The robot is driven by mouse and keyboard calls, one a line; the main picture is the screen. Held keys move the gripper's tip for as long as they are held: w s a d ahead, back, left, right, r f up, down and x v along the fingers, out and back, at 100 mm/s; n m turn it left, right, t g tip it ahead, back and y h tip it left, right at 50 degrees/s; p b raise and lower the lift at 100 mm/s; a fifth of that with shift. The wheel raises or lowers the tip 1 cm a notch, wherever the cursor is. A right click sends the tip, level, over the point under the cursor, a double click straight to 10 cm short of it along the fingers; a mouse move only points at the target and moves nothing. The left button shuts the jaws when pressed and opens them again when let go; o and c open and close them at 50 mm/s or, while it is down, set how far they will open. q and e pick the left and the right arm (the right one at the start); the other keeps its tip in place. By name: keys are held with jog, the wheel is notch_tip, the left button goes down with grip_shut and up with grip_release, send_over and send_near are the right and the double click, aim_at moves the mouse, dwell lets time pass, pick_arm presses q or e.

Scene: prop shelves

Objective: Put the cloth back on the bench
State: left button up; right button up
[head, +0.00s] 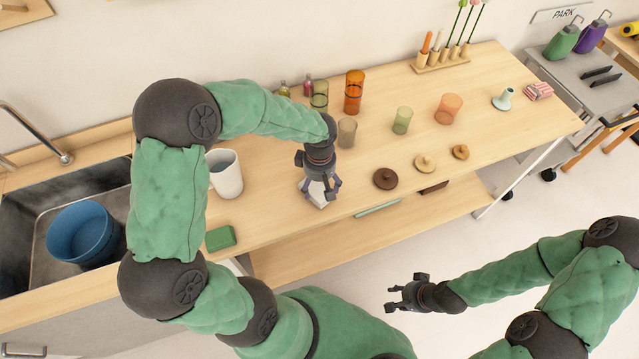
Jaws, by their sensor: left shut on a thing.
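My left gripper (320,190) points down over the front part of the wooden bench (285,215). It is shut on a small pale cloth (317,201), mostly hidden under the fingers. I cannot tell whether the cloth touches the bench top. A folded pink striped cloth (538,91) lies at the bench's far right end. My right gripper (390,297) is open and empty, out in front of the bench over the floor.
A white mug (226,174) and a green sponge (220,238) stand left of the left gripper. Coloured glasses (402,121) stand behind and right. A brown lid (385,179) lies close on the right. A sink with a blue basin (82,233) is at left.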

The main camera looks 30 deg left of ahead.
aim_at(320, 185)
pick_arm(q)
jog(key=shift+f, duration=0.1)
jog(key=o, duration=0.9)
jog(key=shift+r, duration=0.2)
notch_tip(320, 185, up, 12)
jog(key=p, duration=0.3)
